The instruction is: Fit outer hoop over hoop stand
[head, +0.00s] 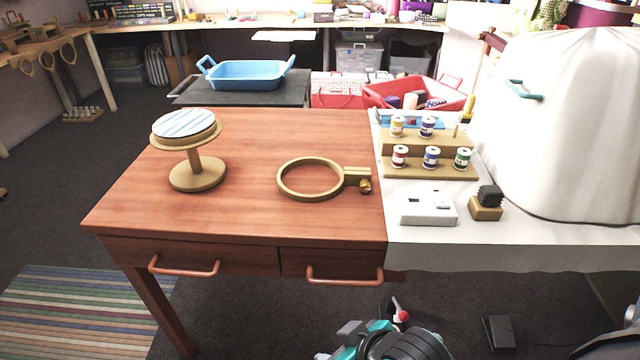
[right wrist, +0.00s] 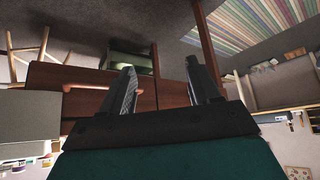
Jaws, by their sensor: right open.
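The outer hoop (head: 283,188) is a light wooden ring with a clamp and brass-coloured screw on its right side. It lies flat on the brown table, right of the hoop stand. The hoop stand (head: 195,165) has a round base, a post and a round top carrying blue-and-white striped cloth (head: 185,122). The two are apart. My right gripper (right wrist: 163,85) is open and empty in the right wrist view, with the table's drawer fronts behind its fingers. Neither hoop nor stand shows there. My left gripper is not in view.
The brown table (head: 250,220) is otherwise clear, with two drawer handles on its front. At right, a white surface holds a thread rack (head: 430,170), a white device (head: 425,208) and a covered machine (head: 560,120). A blue tray (head: 245,75) stands behind.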

